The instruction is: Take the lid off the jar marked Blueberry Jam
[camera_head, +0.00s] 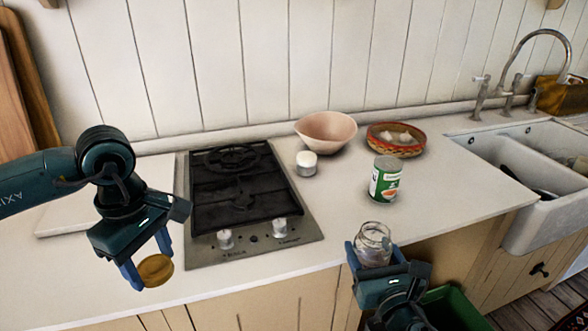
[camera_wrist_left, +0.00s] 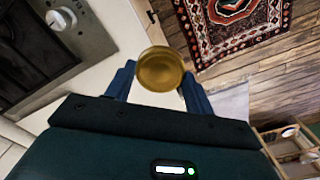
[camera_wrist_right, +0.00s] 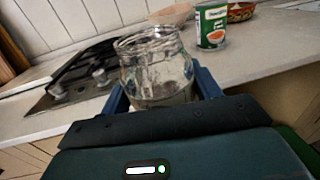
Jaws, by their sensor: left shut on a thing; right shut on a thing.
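A gold-coloured round lid (camera_head: 156,270) is held between the fingers of my left gripper (camera_head: 148,264), over the counter's front edge on the left. The lid also shows in the left wrist view (camera_wrist_left: 160,69). A clear glass jar (camera_head: 374,240) is held by my right gripper (camera_head: 374,252), upright and uncovered at the front edge of the counter. In the right wrist view the jar (camera_wrist_right: 156,65) has an open, threaded mouth and looks mostly empty. No label is readable on it. Lid and jar are far apart.
A gas hob (camera_head: 240,190) lies between my two grippers. A white-topped container (camera_head: 306,163), a pink bowl (camera_head: 327,131), a green-labelled can (camera_head: 385,180) and a patterned basket (camera_head: 396,140) stand behind the jar. A sink (camera_head: 530,175) is at the right. A green bin (camera_head: 452,305) stands below.

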